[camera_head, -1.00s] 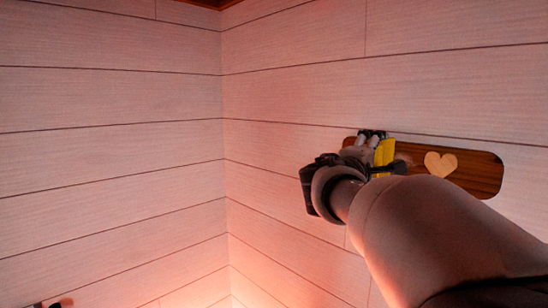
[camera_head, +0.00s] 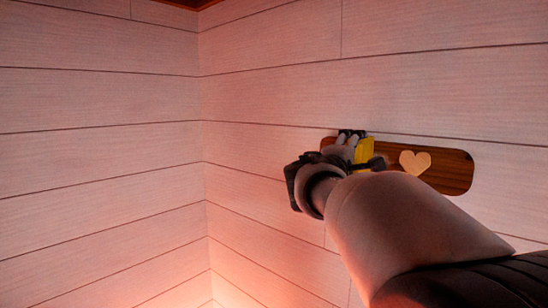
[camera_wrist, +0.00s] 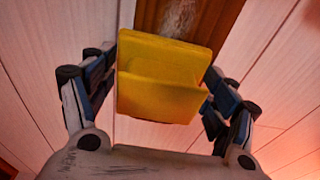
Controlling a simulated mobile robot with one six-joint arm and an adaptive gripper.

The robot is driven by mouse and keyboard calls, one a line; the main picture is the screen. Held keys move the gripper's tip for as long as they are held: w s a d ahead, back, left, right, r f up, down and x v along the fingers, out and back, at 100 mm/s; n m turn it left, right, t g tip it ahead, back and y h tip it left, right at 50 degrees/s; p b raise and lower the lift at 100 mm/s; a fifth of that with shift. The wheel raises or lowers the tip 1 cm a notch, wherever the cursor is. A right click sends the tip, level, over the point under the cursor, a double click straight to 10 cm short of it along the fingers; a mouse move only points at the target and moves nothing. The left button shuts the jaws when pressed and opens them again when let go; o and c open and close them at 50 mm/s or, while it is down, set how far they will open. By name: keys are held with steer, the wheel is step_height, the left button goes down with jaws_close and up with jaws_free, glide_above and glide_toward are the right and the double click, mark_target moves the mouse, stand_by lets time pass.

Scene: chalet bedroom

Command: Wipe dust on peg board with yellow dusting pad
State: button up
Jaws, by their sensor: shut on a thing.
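The peg board (camera_head: 440,170) is a dark wooden plank with rounded ends and a pale heart on it, mounted on the white plank wall. My gripper (camera_head: 362,152) is at the board's left part. It is shut on the yellow dusting pad (camera_head: 364,150). In the wrist view, the pad (camera_wrist: 160,80) sits between the fingers of my gripper (camera_wrist: 158,95), in front of the board (camera_wrist: 222,22). A greyish, fuzzy dust patch (camera_wrist: 180,16) shows on the board just beyond the pad's top edge. I cannot tell whether the pad touches the board.
The wall planks (camera_head: 270,90) around the board are bare. A room corner (camera_head: 203,150) runs down the wall left of my gripper. My arm covers the lower right of the head view.

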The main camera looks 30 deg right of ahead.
steer(key=shift+s+d+b, duration=0.5)
steer(key=shift+s+b, duration=0.2)
steer(key=shift+s, duration=0.55)
steer(key=shift+s+d+b, duration=0.55)
steer(key=shift+s+b, duration=0.15)
steer(key=shift+s, duration=0.5)
steer(key=shift+s+d+b, duration=0.5)
steer(key=shift+s+b, duration=0.2)
steer(key=shift+s, duration=0.55)
steer(key=shift+b, duration=0.3)
steer(key=shift+w, duration=0.15)
steer(key=shift+w+a, duration=0.55)
steer(key=shift+w, duration=0.65)
steer(key=shift+w+a, duration=0.5)
steer(key=shift+w, duration=0.75)
steer(key=shift+w+a, duration=0.55)
steer(key=shift+w, duration=0.65)
steer(key=shift+s, duration=0.1)
steer(key=b+v, duration=0.3)
steer(key=v, duration=0.3)
steer(key=shift+w+a, duration=0.2)
steer(key=shift+w, duration=0.2)
